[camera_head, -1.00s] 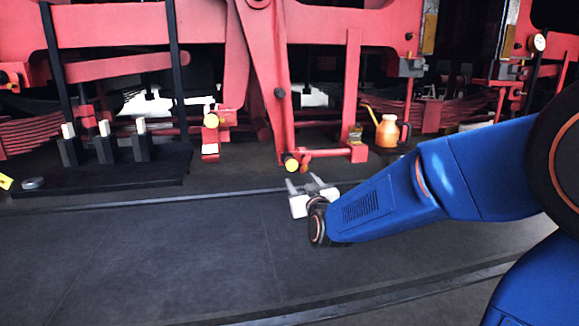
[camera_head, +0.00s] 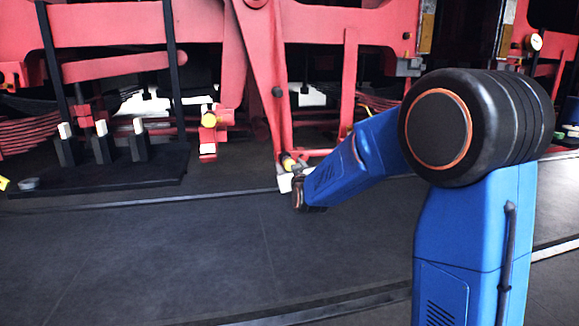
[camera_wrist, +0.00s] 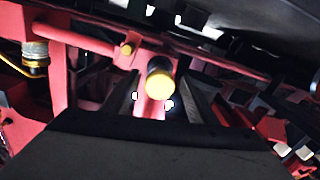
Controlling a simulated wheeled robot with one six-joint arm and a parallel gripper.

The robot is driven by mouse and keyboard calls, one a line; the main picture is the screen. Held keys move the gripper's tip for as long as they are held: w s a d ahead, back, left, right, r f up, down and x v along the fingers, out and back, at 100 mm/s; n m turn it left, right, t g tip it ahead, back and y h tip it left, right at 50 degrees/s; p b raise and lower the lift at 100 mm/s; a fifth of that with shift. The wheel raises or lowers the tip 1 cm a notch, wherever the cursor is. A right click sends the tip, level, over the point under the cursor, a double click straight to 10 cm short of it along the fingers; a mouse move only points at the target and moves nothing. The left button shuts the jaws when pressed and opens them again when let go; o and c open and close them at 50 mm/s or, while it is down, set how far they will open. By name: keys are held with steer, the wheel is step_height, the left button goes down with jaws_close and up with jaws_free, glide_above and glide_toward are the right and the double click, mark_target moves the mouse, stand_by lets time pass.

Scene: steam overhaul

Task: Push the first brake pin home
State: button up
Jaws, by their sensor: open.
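A brake pin with a yellow end (camera_head: 288,163) sits at the lower end of a red hanging lever (camera_head: 262,75). The same yellow-ended pin (camera_wrist: 159,77) appears near the centre of the wrist view, sticking out toward me. My gripper (camera_wrist: 163,90) is open, with one dark finger on each side of the pin in the picture. I cannot tell whether a finger touches it. In the head view my gripper (camera_head: 290,182) is just below the pin, partly hidden by my arm.
A black stand (camera_head: 95,177) with several dark, white-topped posts is on the floor at left. Red frame beams and rods crowd the space around the pin. A yellow-banded container (camera_wrist: 36,55) shows at left in the wrist view. The front floor (camera_head: 150,250) is clear.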

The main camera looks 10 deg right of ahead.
steer(key=shift+w, duration=0.3)
jaws_close()
steer(key=shift+w+r, duration=0.1)
steer(key=shift+w, duration=1.2)
jaws_free()
steer(key=shift+w, duration=0.1)
